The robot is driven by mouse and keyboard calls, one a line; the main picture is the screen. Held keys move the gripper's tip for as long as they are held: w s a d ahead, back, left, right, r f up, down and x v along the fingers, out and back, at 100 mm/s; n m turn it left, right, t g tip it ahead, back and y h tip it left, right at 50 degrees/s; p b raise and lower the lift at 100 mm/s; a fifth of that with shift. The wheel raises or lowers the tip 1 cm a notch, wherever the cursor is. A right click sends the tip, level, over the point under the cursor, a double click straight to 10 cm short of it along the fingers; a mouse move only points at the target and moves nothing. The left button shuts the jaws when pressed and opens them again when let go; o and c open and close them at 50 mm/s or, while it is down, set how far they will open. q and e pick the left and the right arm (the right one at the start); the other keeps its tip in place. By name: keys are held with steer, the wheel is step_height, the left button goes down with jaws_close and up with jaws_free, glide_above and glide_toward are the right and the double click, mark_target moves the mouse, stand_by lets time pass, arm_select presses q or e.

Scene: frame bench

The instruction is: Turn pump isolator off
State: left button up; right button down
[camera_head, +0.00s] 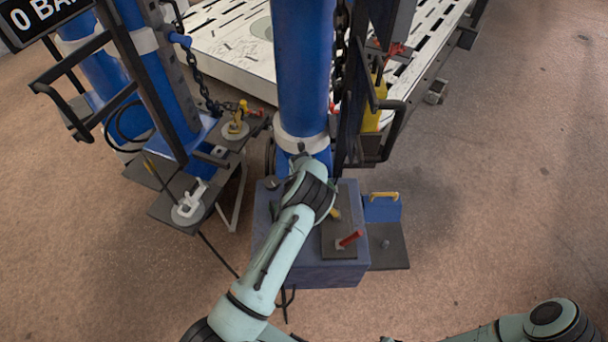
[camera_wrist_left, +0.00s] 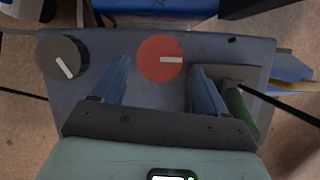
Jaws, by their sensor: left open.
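A round red knob (camera_wrist_left: 160,58) with a white bar pointing right sits on the blue-grey box in the left wrist view. It looks like the pump isolator, but no label is legible. A dark grey knob (camera_wrist_left: 62,57) with a slanted white bar is to its left. My left gripper (camera_wrist_left: 159,72) is open, with its two blue fingers on either side of the red knob in that view. I cannot tell whether they touch it. In the head view my own left wrist hides the red knob and the fingers. My right gripper is out of view.
The blue-grey box (camera_head: 265,222) stands below a blue column (camera_head: 303,65). A plate with a red lever (camera_head: 350,239) lies to the right of my wrist. A yellow handle (camera_head: 384,195) is further right. Chains and a side bracket are left.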

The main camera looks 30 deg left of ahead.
arm_select(q)
steer(key=v, duration=0.9)
steer(key=shift+r, duration=0.2)
